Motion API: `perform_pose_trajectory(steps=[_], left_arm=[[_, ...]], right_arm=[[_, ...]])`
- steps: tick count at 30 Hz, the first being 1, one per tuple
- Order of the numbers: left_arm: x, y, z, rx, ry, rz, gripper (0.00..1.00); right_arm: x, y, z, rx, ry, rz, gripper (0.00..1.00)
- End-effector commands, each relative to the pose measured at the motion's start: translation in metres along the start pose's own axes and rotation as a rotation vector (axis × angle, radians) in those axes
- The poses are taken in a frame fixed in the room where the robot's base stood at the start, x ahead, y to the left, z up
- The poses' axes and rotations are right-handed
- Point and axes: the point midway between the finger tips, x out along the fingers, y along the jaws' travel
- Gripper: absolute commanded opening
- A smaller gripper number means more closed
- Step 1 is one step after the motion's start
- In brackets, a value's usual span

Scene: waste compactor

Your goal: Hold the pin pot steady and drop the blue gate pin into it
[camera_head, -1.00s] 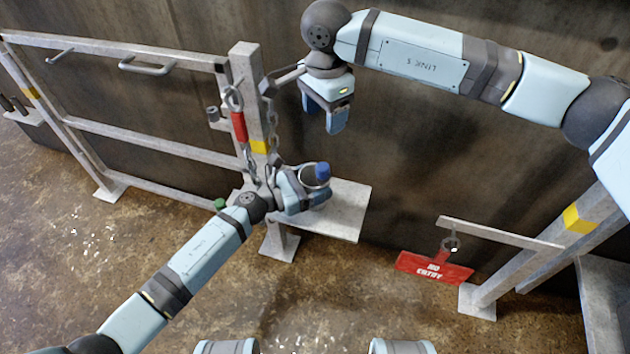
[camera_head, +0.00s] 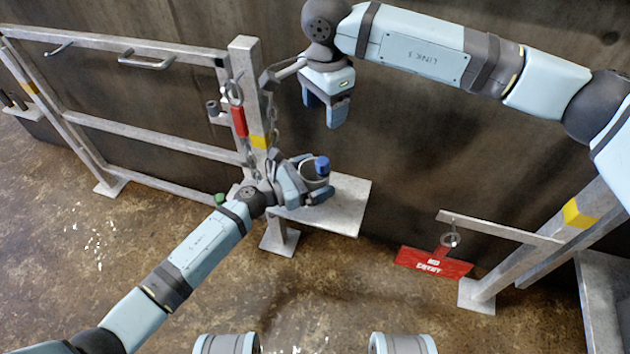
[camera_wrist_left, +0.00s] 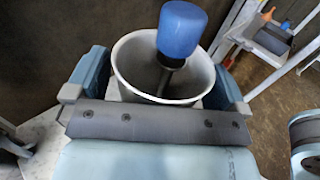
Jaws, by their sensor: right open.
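The grey pin pot (camera_head: 314,183) stands over the shelf beside the gate post. It also shows in the left wrist view (camera_wrist_left: 135,70), with its open mouth up. The blue gate pin (camera_head: 322,165) is in the pot: its blue head (camera_wrist_left: 182,28) sticks up above the rim, and its dark shaft goes down inside, leaning. My left gripper (camera_head: 304,188) has a finger on each side of the pot and is shut on it. The pot's base is hidden. My right gripper (camera_head: 328,106) is open and empty, above and apart from the pot.
The shelf (camera_head: 345,205) has bare room right of the pot. The gate post (camera_head: 246,90), with a chain and red clip (camera_head: 239,121), stands to the left, beside the railed gate (camera_head: 140,135). A red sign (camera_head: 434,262) hangs from a bar at right.

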Motion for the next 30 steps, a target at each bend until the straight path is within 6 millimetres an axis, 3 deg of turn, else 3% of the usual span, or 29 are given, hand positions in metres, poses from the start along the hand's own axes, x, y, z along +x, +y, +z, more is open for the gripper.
perform_pose_trajectory(steps=[5, 8, 21, 30], left_arm=[[-0.006, 0.0, 0.0, 0.0, 0.0, 0.001, 1.0], [-0.021, 0.001, -0.001, 0.0, 0.002, 0.002, 1.0], [-0.106, 0.0, -0.001, 0.0, 0.001, 0.001, 1.0], [-0.12, 0.0, 0.0, 0.0, 0.0, 0.0, 1.0]], right_arm=[[0.0, 0.0, 0.0, 0.0, 0.0, 0.0, 0.63], [0.0, 0.0, 0.0, 0.0, 0.0, 0.0, 0.63], [0.0, 0.0, 0.0, 0.0, 0.0, 0.0, 0.63], [0.0, 0.0, 0.0, 0.0, 0.0, 0.0, 0.63]])
